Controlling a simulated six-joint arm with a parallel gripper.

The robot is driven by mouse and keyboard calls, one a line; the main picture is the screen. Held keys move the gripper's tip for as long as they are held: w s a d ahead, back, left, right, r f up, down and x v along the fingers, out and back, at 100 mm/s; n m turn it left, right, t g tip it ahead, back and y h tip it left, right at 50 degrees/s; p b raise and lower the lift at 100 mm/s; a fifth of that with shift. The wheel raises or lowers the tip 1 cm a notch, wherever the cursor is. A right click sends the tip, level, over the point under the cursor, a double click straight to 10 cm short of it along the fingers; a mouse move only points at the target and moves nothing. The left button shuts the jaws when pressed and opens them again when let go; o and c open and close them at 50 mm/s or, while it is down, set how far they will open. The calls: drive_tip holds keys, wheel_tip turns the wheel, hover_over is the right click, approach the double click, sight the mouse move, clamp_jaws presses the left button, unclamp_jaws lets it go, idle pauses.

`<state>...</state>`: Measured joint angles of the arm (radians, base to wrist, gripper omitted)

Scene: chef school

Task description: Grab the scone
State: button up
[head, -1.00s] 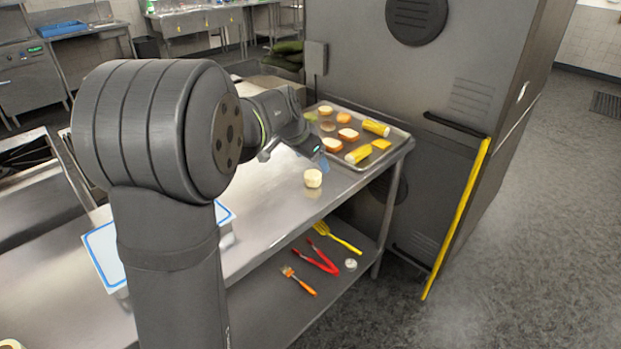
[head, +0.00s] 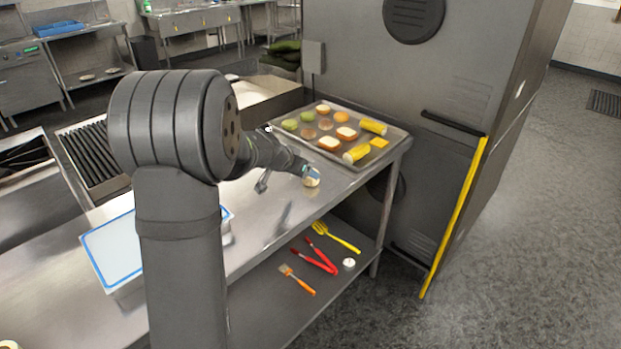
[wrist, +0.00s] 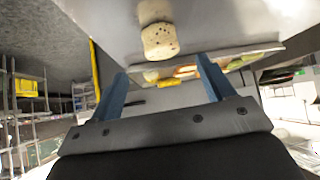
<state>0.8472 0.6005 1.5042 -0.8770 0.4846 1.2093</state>
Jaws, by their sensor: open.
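The scone (head: 312,181) is a small pale, round piece on the steel table, right at the end of my arm in the head view. In the wrist view the scone (wrist: 160,41) is cream coloured with dark specks, and its reflection shows on the table. My gripper (wrist: 163,67) is open, with two blue fingers spread apart. The scone appears just beyond the fingertips, in line with the gap between them, and nothing is held. In the head view my gripper (head: 306,172) partly covers the scone.
A metal tray (head: 392,148) with bread, corn and other food stands behind on the table (head: 262,222). A blue-edged white container (head: 108,250) is at left. Red tongs (head: 318,262), a yellow spatula and an orange brush lie on the lower shelf. A tall grey cabinet (head: 365,70) stands behind.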

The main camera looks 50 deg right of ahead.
drive_tip(key=shift+x, duration=4)
drive_tip(key=shift+w, duration=0.1)
drive_tip(key=c, duration=1.1)
drive_tip(key=shift+o, duration=0.2)
drive_tip(key=shift+r, duration=0.1)
